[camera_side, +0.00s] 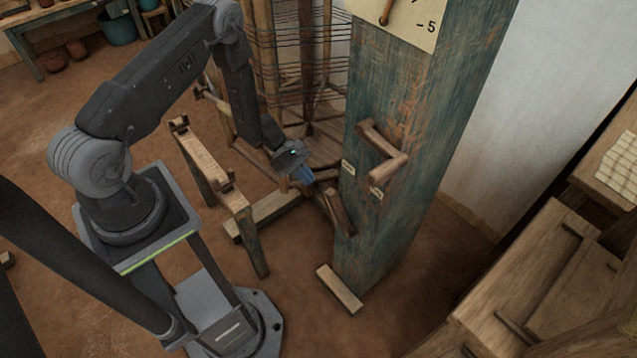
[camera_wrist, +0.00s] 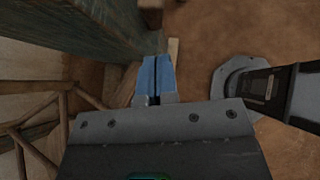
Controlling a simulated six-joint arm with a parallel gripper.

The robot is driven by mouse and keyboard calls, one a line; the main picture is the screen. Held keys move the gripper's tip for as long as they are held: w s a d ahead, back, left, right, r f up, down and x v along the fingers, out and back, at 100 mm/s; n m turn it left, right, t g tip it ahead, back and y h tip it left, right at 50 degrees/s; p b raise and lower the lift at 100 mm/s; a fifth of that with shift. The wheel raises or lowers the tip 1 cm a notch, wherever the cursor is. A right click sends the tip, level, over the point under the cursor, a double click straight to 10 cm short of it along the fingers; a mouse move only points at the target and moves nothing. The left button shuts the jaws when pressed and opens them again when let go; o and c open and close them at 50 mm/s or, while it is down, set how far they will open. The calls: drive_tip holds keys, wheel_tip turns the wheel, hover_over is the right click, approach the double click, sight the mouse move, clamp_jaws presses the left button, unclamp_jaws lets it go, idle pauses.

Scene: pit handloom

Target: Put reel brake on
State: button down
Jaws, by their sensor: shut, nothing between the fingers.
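A blue-green post (camera_side: 400,110) carries two wooden lever-like parts. Small labels (camera_side: 377,193) are too small to read, so I cannot tell which part is the reel brake. My gripper (camera_side: 304,176) is shut and empty, its blue fingers just left of the post and above the lower bar. In the wrist view my fingers (camera_wrist: 156,62) lie together beside the post (camera_wrist: 95,25).
The wooden reel (camera_side: 305,65) wound with dark thread stands behind my gripper. A wooden trestle (camera_side: 208,165) stands left of it. A wooden block (camera_side: 339,288) lies at the post's foot. A bench (camera_side: 545,260) fills the lower right. Bare floor lies in front.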

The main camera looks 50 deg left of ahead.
sight(329, 193)
drive_tip(key=shift+w+d+r, duration=0.1)
drive_tip(key=shift+w+d, duration=0.15)
drive_tip(key=shift+d, duration=0.8)
drive_tip(key=shift+w+d, duration=0.25)
drive_tip(key=shift+d, duration=0.8)
drive_tip(key=shift+d, duration=0.1)
drive_tip(key=shift+d+r+y, duration=0.25)
drive_tip(key=shift+d+y, duration=0.1)
drive_tip(key=shift+d, duration=0.25)
drive_tip(key=shift+d+r+y, duration=0.25)
drive_tip(key=shift+d+y, duration=0.1)
drive_tip(key=shift+d, duration=0.25)
drive_tip(key=d+y, duration=0.4)
drive_tip(key=d, duration=0.6)
drive_tip(key=shift+r+m, duration=0.3)
drive_tip(key=shift+r, duration=0.05)
drive_tip(key=shift+d, duration=0.15)
